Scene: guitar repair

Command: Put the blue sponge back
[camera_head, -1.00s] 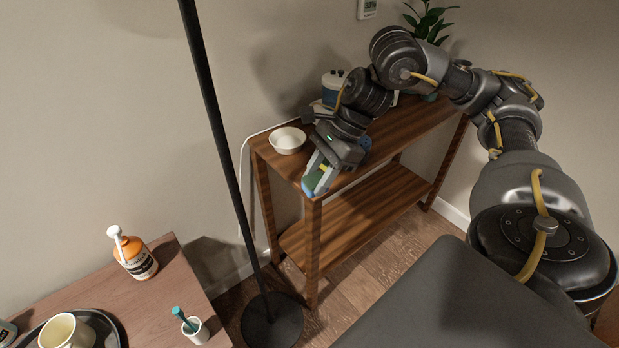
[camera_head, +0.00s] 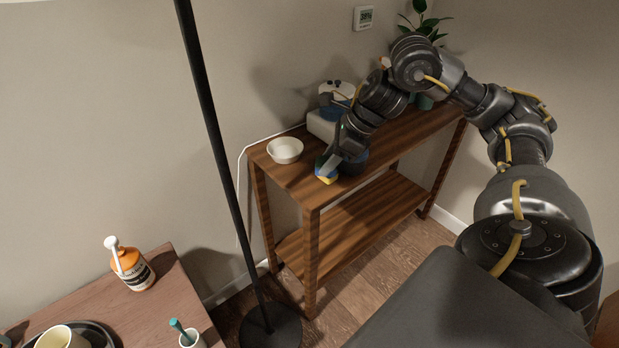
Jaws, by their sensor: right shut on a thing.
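A small sponge (camera_head: 325,175), showing blue and some yellow, is at the tips of my right gripper (camera_head: 334,164). The right gripper is shut on it, and the fingers hide part of it. It is at the near left part of the top of the wooden shelf (camera_head: 292,178), just right of a white bowl. I cannot tell whether the sponge touches the wood. My left gripper is not in view.
The white bowl (camera_head: 285,150) stands close by on the shelf top. A white and blue container (camera_head: 325,120) and a plant (camera_head: 427,25) are farther back. A black lamp pole (camera_head: 215,135) rises left of the shelf. A side table (camera_head: 165,290) holds an orange bottle (camera_head: 131,265).

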